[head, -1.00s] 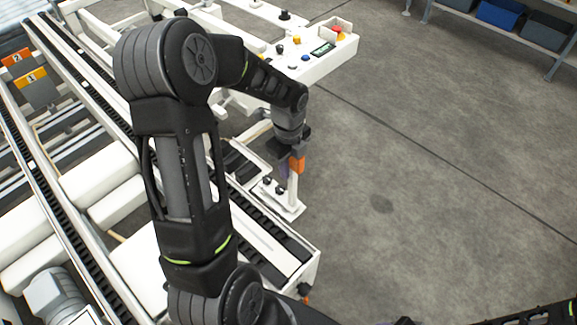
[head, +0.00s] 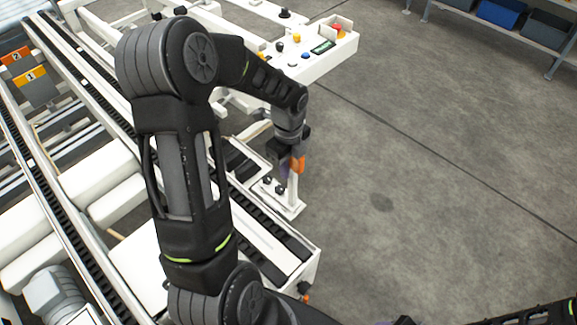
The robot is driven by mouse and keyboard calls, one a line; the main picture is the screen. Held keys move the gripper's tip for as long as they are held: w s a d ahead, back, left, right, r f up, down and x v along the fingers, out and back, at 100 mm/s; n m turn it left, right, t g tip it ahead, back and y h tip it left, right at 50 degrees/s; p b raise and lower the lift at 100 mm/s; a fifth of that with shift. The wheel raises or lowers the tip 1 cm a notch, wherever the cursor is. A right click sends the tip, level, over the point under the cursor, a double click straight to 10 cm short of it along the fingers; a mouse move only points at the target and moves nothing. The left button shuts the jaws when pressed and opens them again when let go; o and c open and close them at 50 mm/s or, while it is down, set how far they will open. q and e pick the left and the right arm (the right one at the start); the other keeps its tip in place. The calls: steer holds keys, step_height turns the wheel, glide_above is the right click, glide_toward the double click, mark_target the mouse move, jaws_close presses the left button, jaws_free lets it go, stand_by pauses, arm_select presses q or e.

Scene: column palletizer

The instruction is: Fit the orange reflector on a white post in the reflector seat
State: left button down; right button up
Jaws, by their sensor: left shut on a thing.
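My left gripper (head: 289,161) reaches down at the near end of the conveyor, by the top of a short white post (head: 292,188). It is shut on the orange reflector (head: 298,164), which shows as a small orange patch at the fingers. The post stands upright on a white bracket plate (head: 289,206) with dark knobs beside it. The reflector is at the post's top; whether it touches the seat cannot be told, as the gripper and reflector cover that spot. My right gripper is not in view; only dark arm parts show along the bottom right edge.
The white-framed roller conveyor (head: 262,232) runs along the left. A control panel (head: 324,50) with buttons and a red knob stands behind the post. A shelf with blue bins (head: 500,12) is at the upper right. The grey floor on the right is clear.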

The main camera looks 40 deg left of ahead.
arm_select(q)
steer(key=shift+f+b, duration=0.3)
steer(key=shift+f, duration=0.25)
stand_by(0.4)
steer(key=c, duration=1.2)
jaws_free()
steer(key=shift+c, duration=0.2)
steer(key=shift+r, duration=3.95)
